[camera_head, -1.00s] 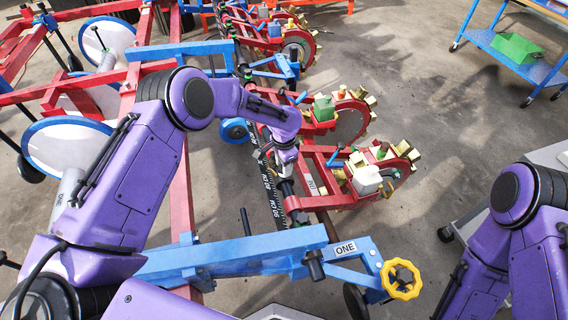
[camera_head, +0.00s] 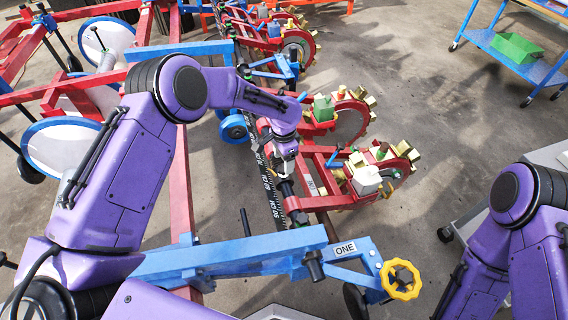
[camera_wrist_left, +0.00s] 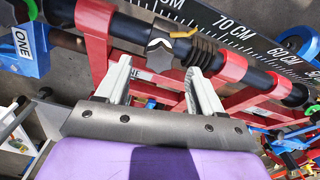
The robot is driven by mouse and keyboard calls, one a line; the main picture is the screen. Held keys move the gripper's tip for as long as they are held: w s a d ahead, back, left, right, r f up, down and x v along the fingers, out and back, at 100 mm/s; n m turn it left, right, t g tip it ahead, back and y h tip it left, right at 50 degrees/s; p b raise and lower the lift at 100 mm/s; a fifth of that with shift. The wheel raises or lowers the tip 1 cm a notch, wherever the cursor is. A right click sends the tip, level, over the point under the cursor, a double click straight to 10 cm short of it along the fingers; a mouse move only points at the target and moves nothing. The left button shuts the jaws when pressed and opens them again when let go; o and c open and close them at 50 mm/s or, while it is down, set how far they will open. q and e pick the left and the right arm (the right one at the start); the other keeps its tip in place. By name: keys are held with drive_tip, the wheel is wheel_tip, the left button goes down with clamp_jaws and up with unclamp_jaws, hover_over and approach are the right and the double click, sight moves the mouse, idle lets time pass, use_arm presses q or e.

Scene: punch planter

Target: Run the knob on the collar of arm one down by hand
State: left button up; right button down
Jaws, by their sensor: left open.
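A dark lobed knob (camera_wrist_left: 160,54) sits on a collar around the black bar (camera_wrist_left: 240,66) in the left wrist view. A brass-coloured piece (camera_wrist_left: 185,33) and a ribbed black sleeve are beside it. My left gripper (camera_wrist_left: 158,66) is open, with its two pale fingers on either side of the knob and a little short of it; I cannot tell whether they touch it. In the head view my left gripper (camera_head: 284,172) is at the bar and hides the knob. The blue arm labelled ONE (camera_head: 345,249) is in front. My right gripper is out of the picture.
A scale strip (camera_wrist_left: 262,35) marked in cm runs along the bar. Red planter units (camera_head: 330,200) with brass-toothed wheels stand to the right. A yellow handwheel (camera_head: 401,279) is at the end of arm ONE. Open floor lies to the right; a blue cart (camera_head: 515,50) stands farther back.

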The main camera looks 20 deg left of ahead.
use_arm(q)
wheel_tip(320, 180, up, 8)
drive_tip(key=shift+f, duration=0.25)
wheel_tip(320, 180, up, 11)
drive_tip(key=p, duration=0.1)
hover_over(283, 169)
drive_tip(key=shift+w+f, duration=0.2)
drive_tip(key=shift+w, duration=0.25)
wheel_tip(283, 169, down, 21)
drive_tip(key=n, duration=0.4)
drive_tip(key=shift+f+n, duration=0.1)
drive_tip(key=shift+n, duration=0.2)
drive_tip(key=c, duration=1)
drive_tip(key=shift+m, duration=1.9)
drive_tip(key=shift+c, duration=0.2)
